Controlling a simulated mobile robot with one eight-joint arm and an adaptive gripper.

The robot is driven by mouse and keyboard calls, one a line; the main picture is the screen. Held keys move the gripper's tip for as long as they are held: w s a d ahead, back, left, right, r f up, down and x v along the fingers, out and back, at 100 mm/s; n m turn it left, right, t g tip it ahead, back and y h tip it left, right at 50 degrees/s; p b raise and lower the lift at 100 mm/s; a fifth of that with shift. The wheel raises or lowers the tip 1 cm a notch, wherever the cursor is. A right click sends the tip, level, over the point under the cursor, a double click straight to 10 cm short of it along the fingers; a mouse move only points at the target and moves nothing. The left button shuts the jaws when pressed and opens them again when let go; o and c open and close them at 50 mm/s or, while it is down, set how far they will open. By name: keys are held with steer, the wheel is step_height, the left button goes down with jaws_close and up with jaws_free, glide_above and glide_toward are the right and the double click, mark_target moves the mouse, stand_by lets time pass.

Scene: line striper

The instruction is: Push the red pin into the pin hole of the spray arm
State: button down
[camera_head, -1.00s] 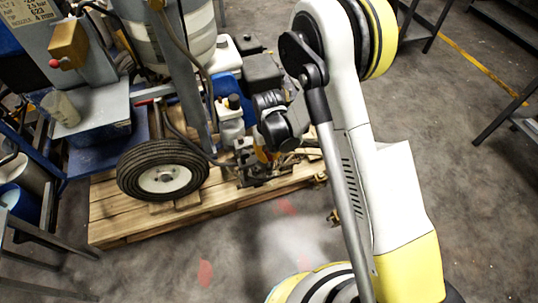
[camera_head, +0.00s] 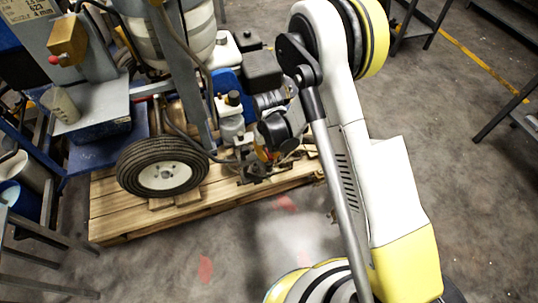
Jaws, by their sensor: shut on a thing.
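My gripper (camera_head: 268,153) is at the end of my arm, low beside the line striper, close to the small metal spray arm assembly (camera_head: 252,172) over the pallet's right part. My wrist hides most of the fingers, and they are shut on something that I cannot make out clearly. A small orange-red spot shows by the fingers, but I cannot tell whether it is the red pin. The pin hole is too small and too covered to see.
The striper's black tyre (camera_head: 162,167) stands on the wooden pallet (camera_head: 125,218). The concrete floor (camera_head: 240,245) in front is mostly clear. Metal tables stand at the right.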

steer(key=shift+f, duration=0.65)
steer(key=c, duration=1)
jaws_free()
steer(key=shift+r+p, duration=1.75)
steer(key=shift+r, duration=1.75)
